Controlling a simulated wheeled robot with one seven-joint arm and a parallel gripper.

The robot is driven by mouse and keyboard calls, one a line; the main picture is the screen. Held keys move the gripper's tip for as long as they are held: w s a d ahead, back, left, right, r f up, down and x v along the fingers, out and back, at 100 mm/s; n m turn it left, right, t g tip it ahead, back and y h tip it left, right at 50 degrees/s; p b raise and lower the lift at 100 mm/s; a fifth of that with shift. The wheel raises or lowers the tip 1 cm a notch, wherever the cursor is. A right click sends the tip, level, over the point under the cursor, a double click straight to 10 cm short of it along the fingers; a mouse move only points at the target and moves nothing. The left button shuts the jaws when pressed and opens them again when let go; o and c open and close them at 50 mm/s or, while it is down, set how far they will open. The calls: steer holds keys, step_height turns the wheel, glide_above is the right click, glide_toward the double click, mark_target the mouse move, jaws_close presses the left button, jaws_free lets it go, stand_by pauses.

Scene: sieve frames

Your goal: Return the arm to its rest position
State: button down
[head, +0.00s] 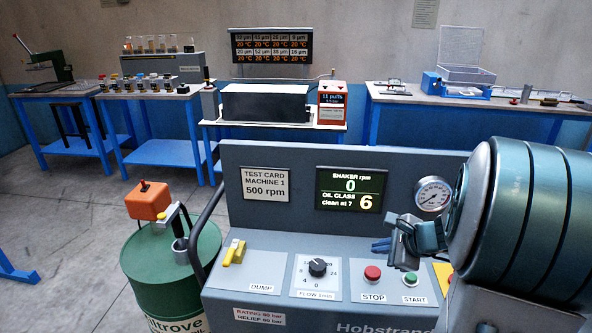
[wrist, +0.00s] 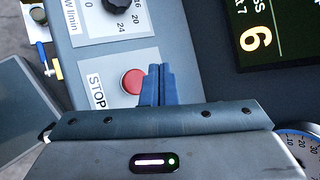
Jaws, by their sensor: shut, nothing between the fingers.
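My gripper (head: 382,246) is at the right of the head view, above the sloped control panel of the grey test machine (head: 240,207). Its blue fingers are together and empty, and they also show in the wrist view (wrist: 157,85). In the wrist view the fingertips overlap the right side of the red STOP button (wrist: 133,81); I cannot tell whether they touch anything. My large teal arm link fills the right edge of the head view. The STOP button (head: 372,273) and green START button (head: 410,279) sit below the gripper in the head view.
The panel also has a yellow DUMP lever (head: 234,252), a flow knob (head: 318,267), a display (head: 351,189) and a gauge (head: 433,194). A green drum (head: 165,280) stands at left. Blue benches line the back wall. The floor at left is mostly clear.

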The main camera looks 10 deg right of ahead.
steer(key=s+a+r+n+g+p, duration=0.1)
steer(key=s+a+r+n+g, duration=0.2)
steer(key=s+a+n, duration=0.55)
steer(key=s+a+r+n+g+h, duration=0.1)
steer(key=s+a+n+h, duration=0.1)
steer(key=n, duration=0.4)
steer(key=s+a+r+n+g+h+p, duration=0.1)
steer(key=s+a+n+h, duration=0.1)
steer(key=s+a+n, duration=0.2)
steer(key=s+n, duration=0.3)
steer(key=shift+r, duration=0.25)
